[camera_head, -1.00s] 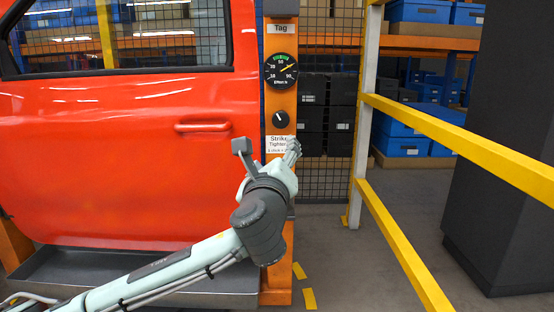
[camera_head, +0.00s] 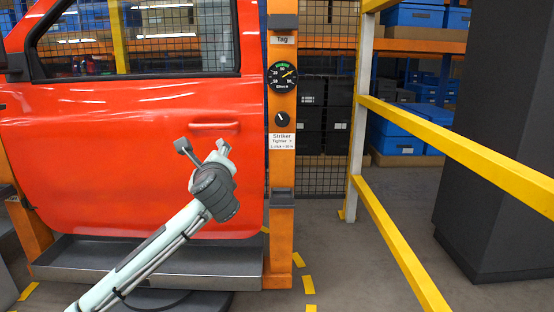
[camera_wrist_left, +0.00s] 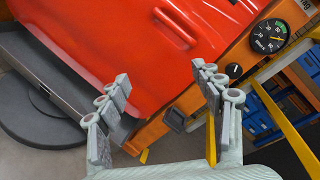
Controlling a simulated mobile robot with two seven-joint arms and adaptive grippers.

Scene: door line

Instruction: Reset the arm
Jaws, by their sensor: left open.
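My left arm reaches up from the bottom left in the head view, with its left gripper (camera_head: 222,150) in front of the red door's lower right part. In the left wrist view the left gripper (camera_wrist_left: 160,82) has its two fingers wide apart with nothing between them. The red door (camera_head: 120,140) hangs above a grey tray, and its handle (camera_head: 214,127) is just above the gripper in the head view. The orange post (camera_head: 281,230) to the right carries a dial gauge (camera_head: 282,76), a black knob (camera_head: 282,118) and a striker label (camera_head: 281,141). My right gripper is not in view.
Yellow rails (camera_head: 460,150) on a white upright run along the right, beside a dark column (camera_head: 495,140). The grey tray (camera_head: 150,260) lies below the door. Floor between post and rails is clear.

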